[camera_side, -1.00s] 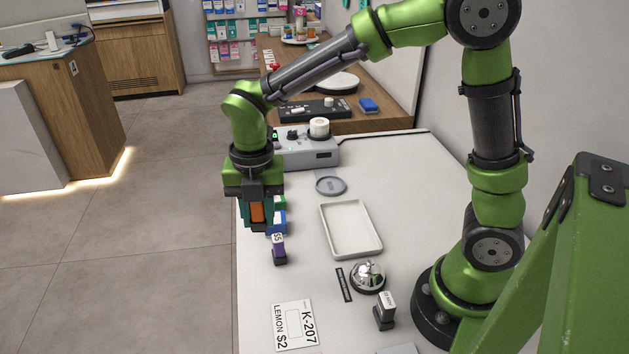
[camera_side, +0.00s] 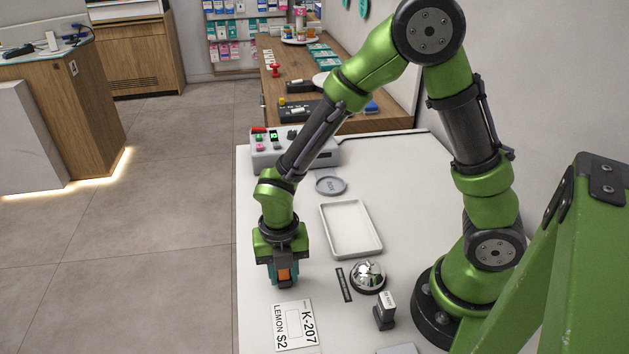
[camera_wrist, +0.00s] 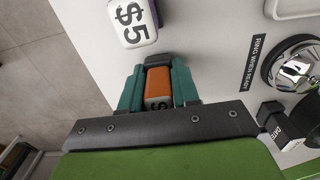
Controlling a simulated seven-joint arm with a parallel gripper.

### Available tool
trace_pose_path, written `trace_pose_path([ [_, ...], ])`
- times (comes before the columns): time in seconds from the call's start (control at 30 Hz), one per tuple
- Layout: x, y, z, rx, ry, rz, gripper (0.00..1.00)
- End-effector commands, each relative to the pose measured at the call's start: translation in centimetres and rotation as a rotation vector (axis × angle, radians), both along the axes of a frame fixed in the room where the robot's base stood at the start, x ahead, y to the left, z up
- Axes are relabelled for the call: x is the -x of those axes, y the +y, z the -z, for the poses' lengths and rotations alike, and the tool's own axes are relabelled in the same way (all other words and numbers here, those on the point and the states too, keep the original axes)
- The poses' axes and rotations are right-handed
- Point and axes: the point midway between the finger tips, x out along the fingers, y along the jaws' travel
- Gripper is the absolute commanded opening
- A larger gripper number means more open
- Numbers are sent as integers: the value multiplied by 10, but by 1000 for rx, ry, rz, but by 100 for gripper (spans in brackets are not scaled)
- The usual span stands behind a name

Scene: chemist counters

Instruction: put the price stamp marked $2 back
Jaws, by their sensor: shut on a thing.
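My gripper (camera_side: 285,284) has teal fingers and is shut on an orange stamp (camera_wrist: 158,82). The orange stamp also shows between the fingers in the side view (camera_side: 284,273). Its white end carries a $ sign; the figure is hidden by the gripper. I cannot tell whether the stamp touches the counter. A purple stamp with a white $5 label (camera_wrist: 133,22) stands just beyond the fingertips in the wrist view; my arm hides it in the side view. The green and blue stamps seen earlier are hidden too.
A card reading K-207, LEMON $2 (camera_side: 294,325) lies in front of my gripper. To the right are a RING WHEN READY strip (camera_side: 344,285), a bell (camera_side: 368,277) and a dark date stamp (camera_side: 384,315). An empty white tray (camera_side: 377,250) and a grey round dish (camera_side: 330,185) lie farther back.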

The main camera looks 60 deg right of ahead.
Motion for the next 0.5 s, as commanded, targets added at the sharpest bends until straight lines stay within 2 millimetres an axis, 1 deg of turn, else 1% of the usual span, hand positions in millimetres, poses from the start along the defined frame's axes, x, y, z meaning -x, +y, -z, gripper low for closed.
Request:
trace_pose_path([
  [0.03,0,0,3,0,0,0,11],
  [0.27,0,0,3,-1,-2,0,11],
  [0.4,0,0,6,0,-1,0,11],
  [0.43,0,0,6,0,-1,-1,35],
  [0.5,0,0,6,0,-1,0,46],
])
